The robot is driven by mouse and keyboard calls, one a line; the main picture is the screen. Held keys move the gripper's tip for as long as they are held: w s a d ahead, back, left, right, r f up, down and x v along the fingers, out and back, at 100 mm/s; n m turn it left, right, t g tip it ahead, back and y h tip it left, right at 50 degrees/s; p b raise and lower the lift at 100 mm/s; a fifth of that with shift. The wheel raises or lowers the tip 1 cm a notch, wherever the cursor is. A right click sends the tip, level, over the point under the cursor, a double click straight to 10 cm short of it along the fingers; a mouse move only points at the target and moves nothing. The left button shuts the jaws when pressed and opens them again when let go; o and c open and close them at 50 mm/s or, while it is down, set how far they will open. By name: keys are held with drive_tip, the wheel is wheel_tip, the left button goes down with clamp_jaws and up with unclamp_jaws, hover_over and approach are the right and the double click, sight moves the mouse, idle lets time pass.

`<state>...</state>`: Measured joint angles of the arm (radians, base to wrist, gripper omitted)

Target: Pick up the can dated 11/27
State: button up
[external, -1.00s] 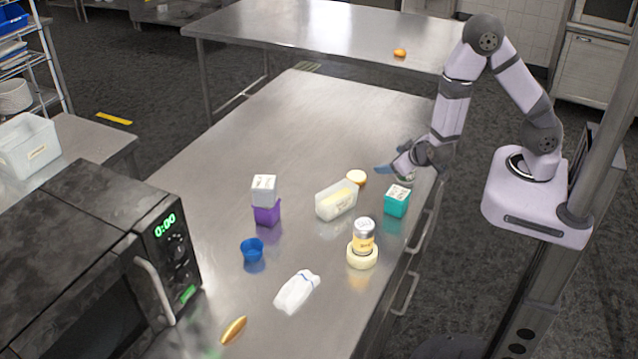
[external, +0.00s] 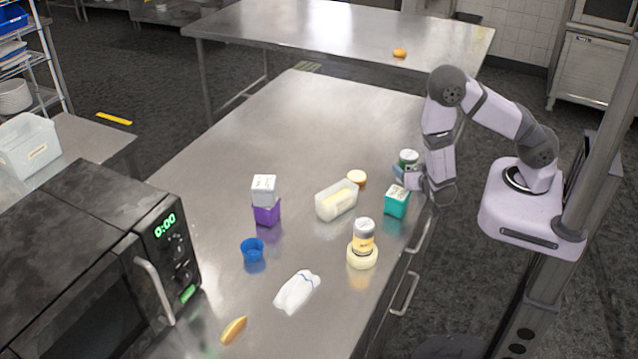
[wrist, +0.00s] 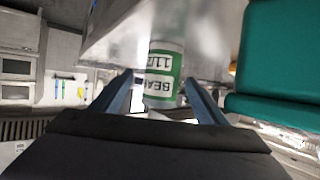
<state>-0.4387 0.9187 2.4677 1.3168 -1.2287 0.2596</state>
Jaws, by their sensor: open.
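A green can (external: 408,157) with a white label stands near the right edge of the steel table. In the wrist view the green can (wrist: 160,72) appears upside down; its label shows "BEAN" and a date starting "11/2", with the last digit not clear. My gripper (external: 398,173) is low over the table, right at the can. In the wrist view the open fingers (wrist: 158,84) lie to either side of the can. I cannot tell whether they touch it. Another can (external: 364,236), silver-topped with a yellow label, stands on a cream round object (external: 362,256).
A teal box (external: 396,202) stands close in front of my gripper and fills the wrist view's right side (wrist: 280,60). The table's far left part is clear.

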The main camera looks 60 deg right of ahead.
sight(412, 168)
drive_tip(key=shift+p+x, duration=0.3)
drive_tip(key=shift+x, duration=0.8)
drive_tip(key=shift+w+d+p, duration=0.35)
drive_tip(key=shift+d+p, duration=0.1)
drive_tip(key=shift+p, duration=0.15)
drive_tip(key=shift+p+x, duration=0.85)
drive_tip(key=shift+x, duration=1.2)
drive_tip(key=shift+w+a+f, duration=0.1)
drive_tip(key=shift+a, duration=0.05)
drive_tip(key=c, duration=1.4)
drive_tip(key=shift+o, duration=0.2)
drive_tip(key=shift+r, duration=0.2)
wheel_tip(412, 168, up, 10)
drive_tip(key=b, duration=0.1)
drive_tip(key=shift+b, duration=0.4)
